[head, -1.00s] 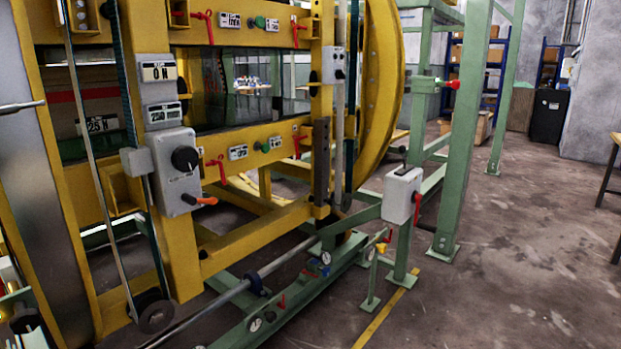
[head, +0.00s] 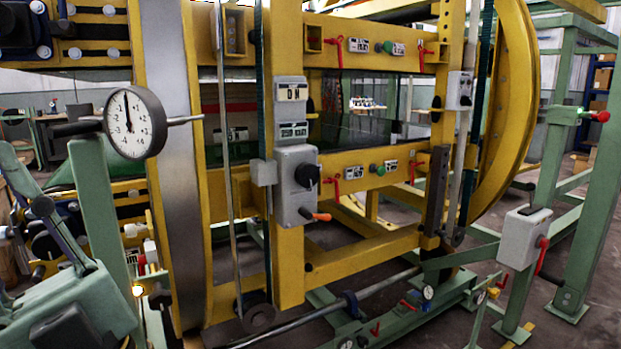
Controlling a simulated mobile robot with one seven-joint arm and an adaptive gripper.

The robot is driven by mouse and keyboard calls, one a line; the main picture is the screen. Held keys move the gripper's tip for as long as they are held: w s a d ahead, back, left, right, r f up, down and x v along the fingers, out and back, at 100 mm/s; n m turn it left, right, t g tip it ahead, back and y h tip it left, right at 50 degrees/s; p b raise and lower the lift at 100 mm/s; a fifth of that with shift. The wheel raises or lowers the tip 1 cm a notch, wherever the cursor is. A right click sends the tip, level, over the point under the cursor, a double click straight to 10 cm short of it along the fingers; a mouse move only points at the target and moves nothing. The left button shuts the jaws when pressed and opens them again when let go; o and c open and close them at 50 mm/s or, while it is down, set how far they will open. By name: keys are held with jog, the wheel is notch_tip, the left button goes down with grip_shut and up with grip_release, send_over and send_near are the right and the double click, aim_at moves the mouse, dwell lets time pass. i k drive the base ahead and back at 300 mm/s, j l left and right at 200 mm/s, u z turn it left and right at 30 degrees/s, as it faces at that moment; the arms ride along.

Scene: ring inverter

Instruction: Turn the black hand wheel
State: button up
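No black part can be told for certain as the hand wheel. A black round knob (head: 306,175) sits on the front of a grey control box (head: 291,208) on the yellow ring frame. An orange-tipped lever (head: 318,216) sticks out below it. A dark round disc (head: 260,318) is low at the foot of a vertical rod. A smaller dark disc (head: 453,236) is at the foot of the right post. My gripper is not recognizable in the head view.
A round white dial gauge (head: 134,122) stands close at the left, above green and dark machine parts (head: 75,295). A grey switch box (head: 523,237) with a red lever stands at the right. Low green beams and a steel rod (head: 375,289) cross the floor.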

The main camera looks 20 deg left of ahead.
aim_at(307, 175)
jog(key=j+u, duration=0.4)
jog(key=k+j+u, duration=0.1)
jog(key=u, duration=0.35)
jog(key=j+u, duration=0.4)
jog(key=i+j+u, duration=0.1)
jog(key=u, duration=0.35)
jog(key=i+j+u, duration=0.2)
jog(key=j, duration=0.15)
jog(key=i+j+u, duration=0.2)
jog(key=i+j+z, duration=0.15)
jog(key=z, duration=0.3)
jog(key=i+j+z, duration=0.15)
jog(key=z, duration=0.3)
jog(key=j+z, duration=0.25)
jog(key=z, duration=0.2)
jog(key=i+j+z, duration=0.35)
jog(key=j+z, duration=0.15)
jog(key=k+l, duration=0.25)
jog(key=l, duration=0.2)
jog(key=k+l, duration=0.15)
jog(key=l, duration=0.2)
jog(key=k+l, duration=0.15)
jog(key=l, duration=0.2)
jog(key=i+l, duration=0.15)
jog(key=l, duration=0.15)
jog(key=i+l, duration=0.1)
jog(key=l, duration=0.2)
jog(key=i+l, duration=0.15)
jog(key=k+l, duration=0.05)
jog(key=l, duration=0.05)
